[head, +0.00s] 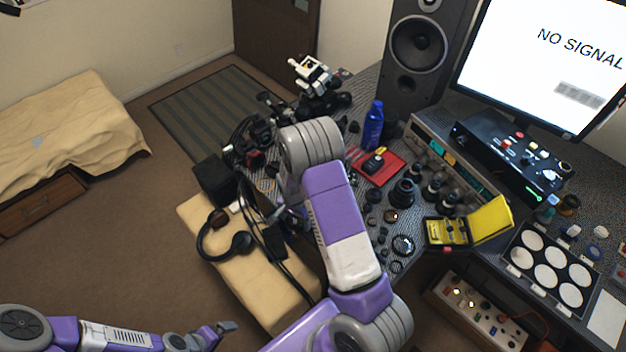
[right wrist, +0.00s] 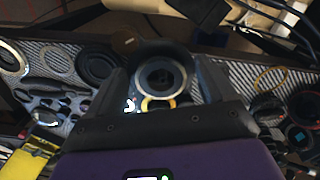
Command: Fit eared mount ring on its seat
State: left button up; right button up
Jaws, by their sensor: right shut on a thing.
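My right gripper (right wrist: 165,82) is shut on a ring-shaped part, with a finger on each side of it in the right wrist view. A round dark lens part (right wrist: 160,76) with a pale rim shows between the fingers. A yellow-gold arc (right wrist: 159,103) shows at its near edge. I cannot tell for certain which of these is the eared mount ring, or whether it touches a seat below. In the head view my right arm hides most of this spot. My left gripper (head: 222,328) is low at the left, away from the table; its jaws are unclear.
The patterned table holds several loose rings and lens parts, a red tray (head: 392,172), a blue bottle (head: 373,125) and an open yellow case (head: 447,232). Headphones (head: 226,240) lie on a beige bench (head: 262,292). A speaker (head: 420,50) and monitor (head: 545,55) stand behind.

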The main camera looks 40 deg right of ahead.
jog(key=d+r+m+p, duration=0.1)
jog(key=d+r+m, duration=0.1)
jog(key=w+d+r+m+p, duration=0.1)
jog(key=d+r+m, duration=0.1)
jog(key=d+m, duration=0.1)
jog(key=d+r+m+p, duration=0.1)
jog(key=d+r+m, duration=0.1)
jog(key=shift+w+d+r+m, duration=0.2)
jog(key=shift+w+d+m, duration=0.1)
pick_arm(q)
notch_tip(320, 180, up, 5)
pick_arm(e)
jog(key=shift+d+r+m, duration=0.1)
jog(key=shift+d+m, duration=0.15)
jog(key=shift+m, duration=0.05)
pick_arm(q)
notch_tip(320, 180, down, 6)
jog(key=b, duration=0.5)
pick_arm(e)
jog(key=shift+f, duration=3.7)
pick_arm(q)
jog(key=shift+w+f+b, duration=0.1)
jog(key=shift+f+b, duration=0.1)
jog(key=shift+b, duration=0.1)
pick_arm(e)
jog(key=shift+f, duration=0.25)
pick_arm(q)
jog(key=shift+r, duration=0.15)
pick_arm(e)
jog(key=shift+r, duration=0.25)
